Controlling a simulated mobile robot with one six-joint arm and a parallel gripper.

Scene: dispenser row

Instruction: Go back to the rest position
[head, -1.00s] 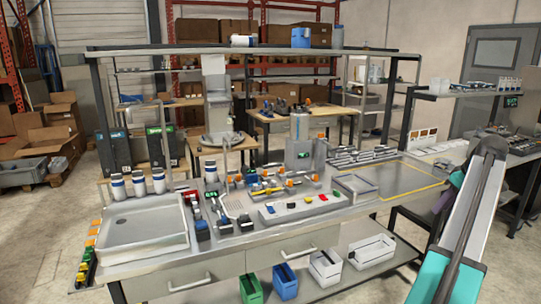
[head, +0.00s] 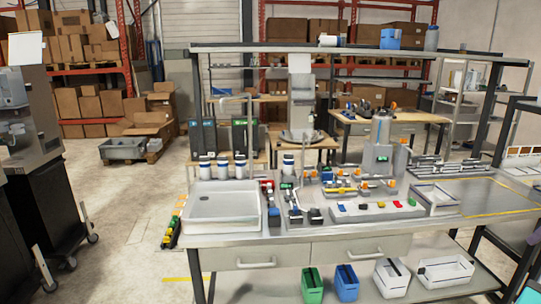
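My gripper is not in view. Only a small teal and purple part of my arm shows at the lower right edge of the head view, so whether the gripper holds anything is hidden. The workbench (head: 300,241) stands in front of me, with a white tray (head: 222,213) at its left end. Several white bottles with dark bands (head: 205,168) stand behind the tray. A grey panel with coloured buttons (head: 378,211) sits at the front middle of the bench. An empty open frame box (head: 433,198) is to its right.
A green bin (head: 312,287), a blue bin (head: 347,284) and white bins (head: 445,270) stand on the lower shelf. A dark wheeled machine (head: 45,190) stands at the left. Open floor (head: 125,240) lies between it and the bench. Shelves with cardboard boxes (head: 85,102) are behind.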

